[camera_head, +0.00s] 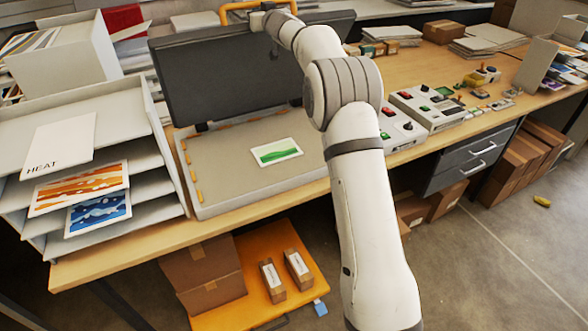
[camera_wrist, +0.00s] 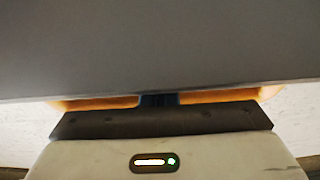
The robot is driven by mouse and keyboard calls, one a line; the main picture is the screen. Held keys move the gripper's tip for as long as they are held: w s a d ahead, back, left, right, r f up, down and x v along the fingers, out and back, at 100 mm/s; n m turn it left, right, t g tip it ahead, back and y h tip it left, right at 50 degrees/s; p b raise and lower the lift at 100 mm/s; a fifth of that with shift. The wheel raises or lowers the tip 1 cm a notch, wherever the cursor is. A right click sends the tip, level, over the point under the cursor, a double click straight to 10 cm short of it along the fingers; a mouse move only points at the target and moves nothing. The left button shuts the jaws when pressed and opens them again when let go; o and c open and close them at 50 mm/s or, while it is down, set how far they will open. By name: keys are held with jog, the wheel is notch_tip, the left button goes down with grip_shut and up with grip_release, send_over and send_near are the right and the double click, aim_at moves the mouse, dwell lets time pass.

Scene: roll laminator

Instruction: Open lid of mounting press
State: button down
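The mounting press has a grey bed (camera_head: 215,160) on the wooden table, with a white print with a green picture (camera_head: 276,151) lying on it. Its dark grey lid (camera_head: 225,75) is raised steeply, clear of the bed. The lid's orange handle (camera_head: 235,8) is at its top edge. My gripper (camera_head: 268,12) is at this handle, with my arm crossing in front of the lid's right part. In the wrist view the lid (camera_wrist: 160,45) fills the top, and the dark fingers (camera_wrist: 158,100) interrupt the orange handle (camera_wrist: 95,103), seemingly closed around it. The fingertips are mostly hidden.
A white paper rack (camera_head: 110,190) with prints stands left of the press. Grey control boxes (camera_head: 425,108) stand to the right. Cardboard boxes (camera_head: 205,275) and an orange platform (camera_head: 262,250) are below the table. The floor at right is mostly clear.

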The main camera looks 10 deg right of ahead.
jog(key=shift+f, duration=0.15)
jog(key=shift+s+d+f+b, duration=0.15)
jog(key=shift+s+b, duration=0.15)
jog(key=shift+b, duration=0.15)
jog(key=v, duration=0.1)
jog(key=b+v, duration=0.1)
jog(key=v, duration=0.1)
jog(key=b+v, duration=0.1)
jog(key=shift+s+r, duration=0.15)
jog(key=shift+r, duration=0.2)
jog(key=r+b+v, duration=0.1)
jog(key=b+v, duration=0.1)
jog(key=v, duration=0.6)
